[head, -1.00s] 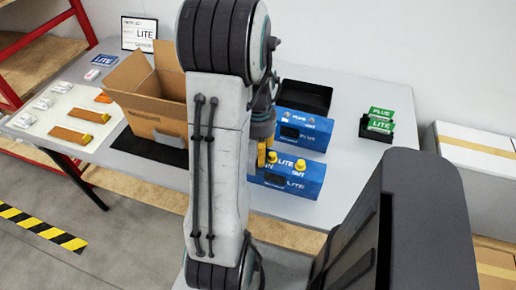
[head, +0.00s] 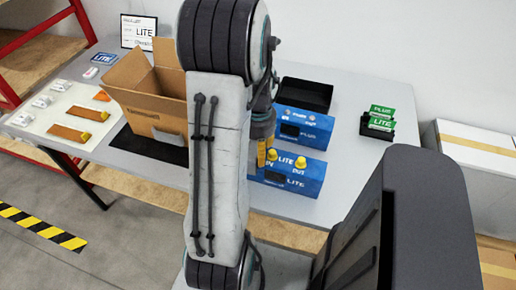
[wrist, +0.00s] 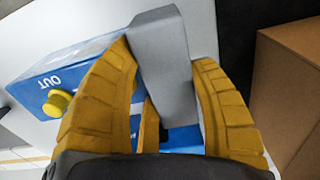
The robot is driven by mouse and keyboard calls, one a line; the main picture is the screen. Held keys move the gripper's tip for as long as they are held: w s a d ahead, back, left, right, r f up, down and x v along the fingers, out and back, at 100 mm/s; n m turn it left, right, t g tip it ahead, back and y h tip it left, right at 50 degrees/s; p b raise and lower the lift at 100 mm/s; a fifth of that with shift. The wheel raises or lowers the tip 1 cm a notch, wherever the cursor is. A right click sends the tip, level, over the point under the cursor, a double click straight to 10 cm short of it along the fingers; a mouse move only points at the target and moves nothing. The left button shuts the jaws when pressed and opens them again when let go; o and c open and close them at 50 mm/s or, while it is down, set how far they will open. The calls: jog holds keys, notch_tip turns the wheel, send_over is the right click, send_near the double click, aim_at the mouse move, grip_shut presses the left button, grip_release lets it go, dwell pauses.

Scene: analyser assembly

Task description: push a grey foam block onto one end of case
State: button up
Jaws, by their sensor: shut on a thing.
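The blue LITE case (head: 302,180) stands on the table in the head view, with yellow knobs on top. My gripper (head: 262,153) is at the case's left end, partly hidden by my arm. In the wrist view my gripper (wrist: 165,55) is shut on a grey foam block (wrist: 172,75), held between its yellow fingers. The case (wrist: 75,68) shows there on the left, with a knob and the word OUT, and more blue shows beneath the fingers. The block is at the case's end; I cannot tell how far it is on. The block is hidden in the head view.
A blue PLUS case (head: 318,130) stands just behind, with a black tray (head: 305,95) beyond it. An open cardboard box (head: 150,100) is left of my arm. Green cards (head: 380,120) stand in a black holder at right.

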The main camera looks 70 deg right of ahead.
jog(key=o, duration=1)
jog(key=shift+r+p, duration=2.8)
jog(key=shift+r, duration=0.7)
jog(key=shift+c, duration=0.2)
